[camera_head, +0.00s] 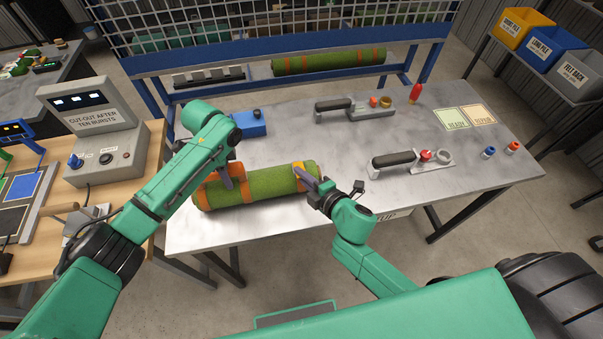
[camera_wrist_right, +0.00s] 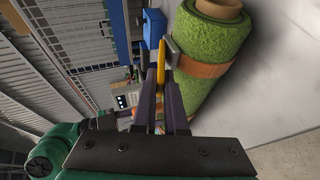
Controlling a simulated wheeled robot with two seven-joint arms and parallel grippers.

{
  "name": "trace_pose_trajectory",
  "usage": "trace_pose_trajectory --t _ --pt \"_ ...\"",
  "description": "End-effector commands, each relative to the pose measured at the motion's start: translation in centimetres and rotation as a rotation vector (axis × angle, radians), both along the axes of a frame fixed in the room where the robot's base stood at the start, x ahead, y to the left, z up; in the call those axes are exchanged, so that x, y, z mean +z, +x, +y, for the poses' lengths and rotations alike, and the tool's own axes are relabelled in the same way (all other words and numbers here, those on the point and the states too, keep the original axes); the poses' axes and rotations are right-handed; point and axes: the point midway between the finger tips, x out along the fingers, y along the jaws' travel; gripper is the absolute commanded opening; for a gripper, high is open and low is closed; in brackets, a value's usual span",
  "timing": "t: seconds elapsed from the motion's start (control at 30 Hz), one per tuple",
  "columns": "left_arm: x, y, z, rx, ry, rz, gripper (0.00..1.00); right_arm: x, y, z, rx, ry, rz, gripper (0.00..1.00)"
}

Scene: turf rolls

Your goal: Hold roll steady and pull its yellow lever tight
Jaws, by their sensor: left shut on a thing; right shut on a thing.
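A green turf roll (camera_head: 263,189) with orange straps lies along the near side of the grey table. My left gripper (camera_head: 226,178) is at the roll's left end, shut on the roll by its left orange strap; its fingertips are partly hidden. My right gripper (camera_head: 312,178) is at the roll's right end, shut on the yellow lever (camera_head: 299,170). In the right wrist view the yellow lever (camera_wrist_right: 161,62) stands between the dark fingers of the right gripper (camera_wrist_right: 162,88), beside the turf roll (camera_wrist_right: 212,45) and its orange strap (camera_wrist_right: 200,67).
Behind the roll stands a blue box (camera_head: 248,124). Two black-handled tools (camera_head: 348,105) (camera_head: 395,160) lie at the table's middle and right. Green and orange cards (camera_head: 452,119) lie at the far right. Another strapped roll (camera_head: 328,61) rests on the back rack. A control box (camera_head: 95,140) stands left.

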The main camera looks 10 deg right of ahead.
Motion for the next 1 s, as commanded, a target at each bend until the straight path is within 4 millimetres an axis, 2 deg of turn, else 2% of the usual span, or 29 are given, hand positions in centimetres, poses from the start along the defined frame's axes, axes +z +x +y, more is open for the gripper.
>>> trace_pose_trajectory --t 0.3,0.33,0.4,0.77,0.87,1.0 --pt "-0.3 -0.2 0.2 0.001 0.003 0.007 0.0 -0.1 0.0 -0.1 -0.003 -0.001 0.0 0.0" --pt "-0.3 -0.2 0.2 0.001 0.003 0.007 0.0 -0.1 0.0 -0.1 -0.003 -0.001 0.0 0.21" --pt "-0.3 -0.2 0.2 0.001 0.003 0.007 0.0 -0.1 0.0 -0.1 -0.003 -0.001 0.0 0.4" --pt "-0.3 -0.2 0.1 0.003 0.003 0.007 0.0 0.0 -0.5 -0.2 -0.001 0.0 0.002 0.4" --pt "-0.3 -0.2 0.1 0.003 0.003 0.007 0.0 0.5 -2.0 -0.9 -0.001 -0.001 0.003 0.4" --pt "-0.4 -0.2 0.1 0.003 0.002 0.007 0.0 1.6 -5.2 -2.3 -0.002 0.0 0.006 0.4"
